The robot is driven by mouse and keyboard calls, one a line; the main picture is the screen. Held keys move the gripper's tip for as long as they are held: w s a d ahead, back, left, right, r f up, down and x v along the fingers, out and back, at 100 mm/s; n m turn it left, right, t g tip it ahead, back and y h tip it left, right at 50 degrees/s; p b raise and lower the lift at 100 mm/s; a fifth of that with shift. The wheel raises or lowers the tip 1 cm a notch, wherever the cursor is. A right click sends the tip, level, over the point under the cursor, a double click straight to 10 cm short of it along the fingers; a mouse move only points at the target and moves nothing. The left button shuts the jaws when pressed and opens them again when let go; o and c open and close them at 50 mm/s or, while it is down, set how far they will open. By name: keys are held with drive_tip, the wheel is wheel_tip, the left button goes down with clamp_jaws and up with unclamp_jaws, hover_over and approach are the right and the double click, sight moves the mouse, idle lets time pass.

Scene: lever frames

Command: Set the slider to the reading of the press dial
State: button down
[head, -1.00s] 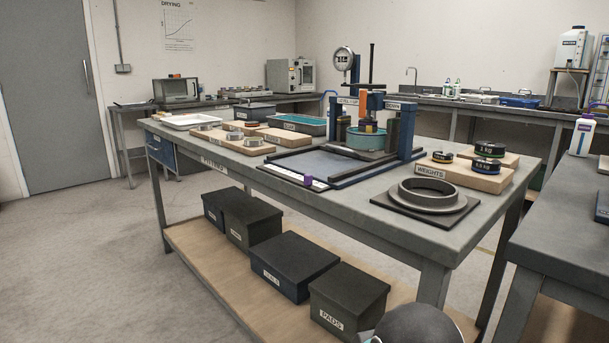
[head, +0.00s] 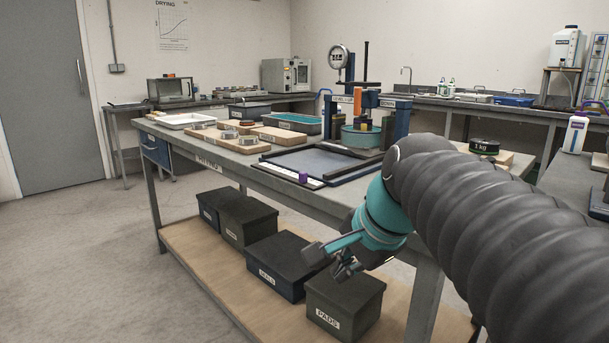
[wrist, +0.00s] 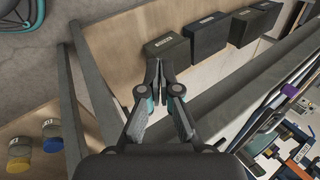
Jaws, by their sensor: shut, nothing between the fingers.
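The press (head: 395,118) stands on the table with a round dial (head: 338,56) at its top left; the dial's reading is too small to make out. A white slider scale (head: 285,174) runs along the table's front edge, with a purple slider knob (head: 303,177) toward its right end. The scale's marks are not legible. My gripper (head: 338,262) is in front of the table, below the tabletop and lower right of the knob, apart from it. In the wrist view my gripper (wrist: 154,66) has its fingertips together, with nothing between them.
The table's front edge lies between my gripper and the knob. A 1 kg weight (head: 484,146) shows at the right, and wooden boards (head: 205,134) lie at the left. My arm hides part of the table's right side.

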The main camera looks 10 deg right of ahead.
sight(306, 182)
drive_tip(key=w+d+r+m+t+y, duration=0.1)
drive_tip(key=w+d+r+m, duration=0.2)
drive_tip(key=w+r+m, duration=0.35)
drive_tip(key=w+d+r+m+t+y, duration=0.1)
drive_tip(key=w+d+r+m+y, duration=0.2)
drive_tip(key=r+m, duration=0.65)
drive_tip(key=shift+h, duration=0.7)
drive_tip(key=b+x, duration=0.1)
drive_tip(key=x, duration=0.4)
drive_tip(key=b+x, duration=0.1)
drive_tip(key=x, duration=0.5)
drive_tip(key=shift+w+d+b, duration=0.15)
drive_tip(key=shift+d+b, duration=0.1)
drive_tip(key=shift+b, duration=0.1)
drive_tip(key=shift+w+a+r, duration=0.1)
drive_tip(key=shift+w+a, duration=0.2)
drive_tip(key=shift+w, duration=0.25)
drive_tip(key=shift+w+a, duration=0.3)
drive_tip(key=shift+w, duration=0.2)
drive_tip(key=shift+w+a, duration=0.4)
drive_tip(key=shift+w, duration=0.35)
